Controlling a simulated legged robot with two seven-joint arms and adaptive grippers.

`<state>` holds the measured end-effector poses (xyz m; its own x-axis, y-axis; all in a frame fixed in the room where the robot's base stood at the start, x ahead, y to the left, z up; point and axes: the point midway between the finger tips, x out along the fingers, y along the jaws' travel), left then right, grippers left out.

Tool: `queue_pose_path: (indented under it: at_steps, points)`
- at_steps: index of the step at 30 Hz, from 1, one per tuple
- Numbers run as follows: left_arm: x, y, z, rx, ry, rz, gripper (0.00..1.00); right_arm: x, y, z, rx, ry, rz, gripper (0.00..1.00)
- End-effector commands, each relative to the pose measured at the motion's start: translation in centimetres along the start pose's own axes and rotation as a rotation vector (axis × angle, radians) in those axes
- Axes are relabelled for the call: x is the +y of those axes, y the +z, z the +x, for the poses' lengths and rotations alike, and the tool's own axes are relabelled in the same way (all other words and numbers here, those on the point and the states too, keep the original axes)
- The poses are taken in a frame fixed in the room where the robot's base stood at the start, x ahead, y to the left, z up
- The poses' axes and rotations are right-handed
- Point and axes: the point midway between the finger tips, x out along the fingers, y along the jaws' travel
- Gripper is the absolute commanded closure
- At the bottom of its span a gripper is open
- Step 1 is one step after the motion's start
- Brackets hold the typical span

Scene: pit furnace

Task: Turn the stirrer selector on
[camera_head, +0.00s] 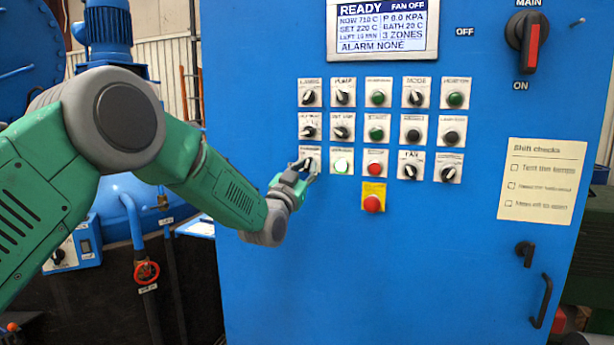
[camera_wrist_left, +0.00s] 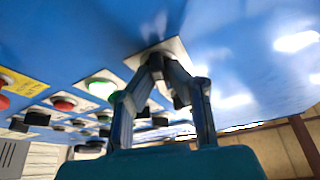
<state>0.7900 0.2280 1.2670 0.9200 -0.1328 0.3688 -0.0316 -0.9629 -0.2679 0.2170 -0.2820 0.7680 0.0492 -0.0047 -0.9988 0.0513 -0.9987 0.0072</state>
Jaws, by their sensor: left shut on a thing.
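The selector at the left end of the lowest full row (camera_head: 314,154) is on the blue control cabinet; its label is too small to read surely. My left gripper (camera_head: 301,172) reaches it from the lower left and is shut on its knob. In the left wrist view, the two fingers (camera_wrist_left: 166,68) close together in front of the selector's pale plate (camera_wrist_left: 178,49). The fingers hide most of the knob, so I cannot tell which way it points. My right gripper is in neither view.
A lit green button (camera_head: 342,162) is just right of the held selector, then a red button (camera_head: 375,168). A red emergency button (camera_head: 372,204) is below. The display (camera_head: 382,27) reads READY and FAN OFF. A main switch (camera_head: 528,43) is upper right. The lower cabinet front is clear.

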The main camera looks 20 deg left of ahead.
Motion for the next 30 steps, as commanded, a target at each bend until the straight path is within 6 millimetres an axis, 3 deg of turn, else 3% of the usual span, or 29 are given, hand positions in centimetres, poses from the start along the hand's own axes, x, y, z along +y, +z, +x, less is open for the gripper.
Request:
queue_pose_path:
  at_steps: [12, 30]
  points:
    - [0.1, 0.1, 0.0, -0.001, 0.089, 0.209, 1.0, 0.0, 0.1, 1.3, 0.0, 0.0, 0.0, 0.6]
    - [0.1, 0.1, 0.0, -0.002, 0.106, 0.249, 1.0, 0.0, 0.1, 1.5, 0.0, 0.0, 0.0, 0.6]
